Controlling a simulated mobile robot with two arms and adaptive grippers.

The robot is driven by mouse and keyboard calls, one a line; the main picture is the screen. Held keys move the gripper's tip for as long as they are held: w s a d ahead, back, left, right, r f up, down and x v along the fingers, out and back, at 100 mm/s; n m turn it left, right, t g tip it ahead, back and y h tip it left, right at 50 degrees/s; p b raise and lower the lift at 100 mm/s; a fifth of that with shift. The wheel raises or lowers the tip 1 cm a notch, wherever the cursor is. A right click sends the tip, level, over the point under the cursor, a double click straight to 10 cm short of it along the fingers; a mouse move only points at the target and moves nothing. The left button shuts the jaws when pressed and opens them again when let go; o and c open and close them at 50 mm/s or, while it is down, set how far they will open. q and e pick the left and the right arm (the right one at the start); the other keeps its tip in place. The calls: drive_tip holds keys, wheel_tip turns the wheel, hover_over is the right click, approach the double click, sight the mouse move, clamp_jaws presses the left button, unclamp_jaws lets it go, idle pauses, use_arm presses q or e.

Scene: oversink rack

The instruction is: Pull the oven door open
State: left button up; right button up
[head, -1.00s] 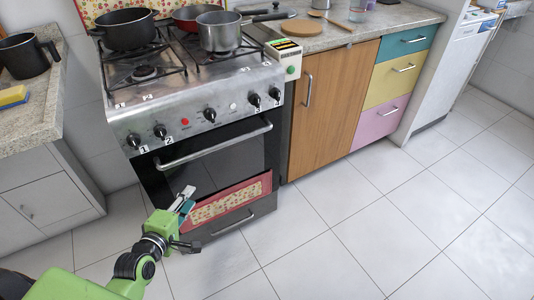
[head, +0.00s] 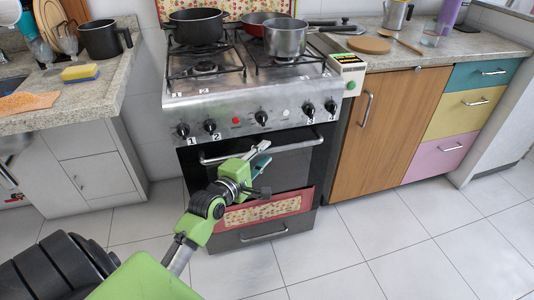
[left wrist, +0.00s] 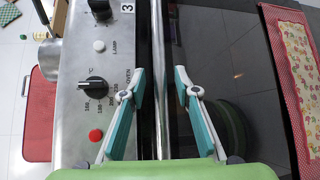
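The oven door (head: 300,168) is dark and closed on the front of the stove. Its silver bar handle (head: 308,142) runs across the top of the door. My left gripper (head: 272,150) is in front of the door, close to the handle. In the left wrist view its two teal fingers (left wrist: 160,82) are apart, with the handle bar (left wrist: 159,35) running between them. I cannot tell whether either finger touches the bar. The dark door glass (left wrist: 230,50) is on the right there, and the knob panel (left wrist: 90,60) on the left. My right gripper is not in view.
A red-bordered patterned cloth (head: 262,212) hangs low on the door, above a lower drawer (head: 250,238). Pots (head: 195,27) stand on the stove top. A wooden cabinet (head: 375,120) is at the right, a grey one (head: 90,175) at the left. The tiled floor (head: 350,265) in front is clear.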

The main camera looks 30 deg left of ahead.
use_arm(q)
drive_tip(key=shift+w+f, duration=0.15)
drive_tip(key=shift+w, duration=0.95)
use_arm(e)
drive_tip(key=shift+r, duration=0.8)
use_arm(q)
clamp_jaws()
drive_tip(key=shift+f, duration=0.1)
